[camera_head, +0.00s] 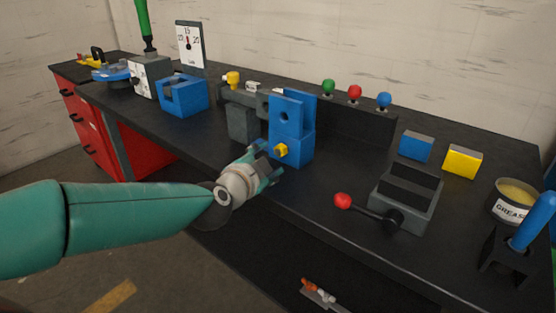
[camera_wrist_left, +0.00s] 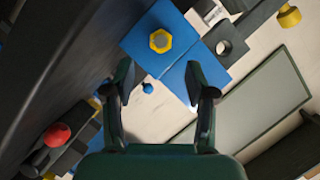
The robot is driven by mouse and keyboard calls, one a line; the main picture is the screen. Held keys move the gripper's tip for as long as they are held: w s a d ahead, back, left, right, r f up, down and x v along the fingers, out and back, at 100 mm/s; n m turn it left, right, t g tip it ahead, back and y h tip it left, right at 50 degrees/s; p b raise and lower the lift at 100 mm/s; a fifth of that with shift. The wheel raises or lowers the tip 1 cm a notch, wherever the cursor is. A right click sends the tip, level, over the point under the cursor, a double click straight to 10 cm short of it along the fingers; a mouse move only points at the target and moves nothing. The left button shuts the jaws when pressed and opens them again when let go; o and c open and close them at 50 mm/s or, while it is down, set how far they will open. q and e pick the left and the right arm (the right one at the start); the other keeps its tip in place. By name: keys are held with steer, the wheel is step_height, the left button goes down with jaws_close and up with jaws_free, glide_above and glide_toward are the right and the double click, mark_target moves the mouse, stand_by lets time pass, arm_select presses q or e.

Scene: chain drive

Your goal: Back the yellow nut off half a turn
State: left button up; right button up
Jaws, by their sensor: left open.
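The yellow nut (camera_head: 281,150) sits on the front face of the blue block (camera_head: 292,118) at the bench's front edge. In the left wrist view the nut (camera_wrist_left: 160,41) is a hexagon with a hole in its middle, on the blue face (camera_wrist_left: 150,25). My left gripper (camera_head: 268,166) is open, just in front of and slightly below the nut. In the left wrist view its two fingers (camera_wrist_left: 161,85) stand apart with nothing between them, and the nut shows beyond their tips. My right gripper is not in view.
A grey box (camera_head: 405,200) with a red-balled lever (camera_head: 342,201) stands right of the block. A grease tin (camera_head: 512,200) and a blue handle (camera_head: 534,221) in a black holder stand far right. A blue vise-like block (camera_head: 183,96) stands left. Bench top between is mostly clear.

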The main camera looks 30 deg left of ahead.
mark_target(280, 152)
arm_select(q)
steer(key=b+x, duration=0.1)
steer(key=x, duration=0.5)
steer(key=shift+w+f, duration=0.1)
steer(key=shift+w, duration=0.25)
steer(key=shift+a, duration=0.1)
jaws_close()
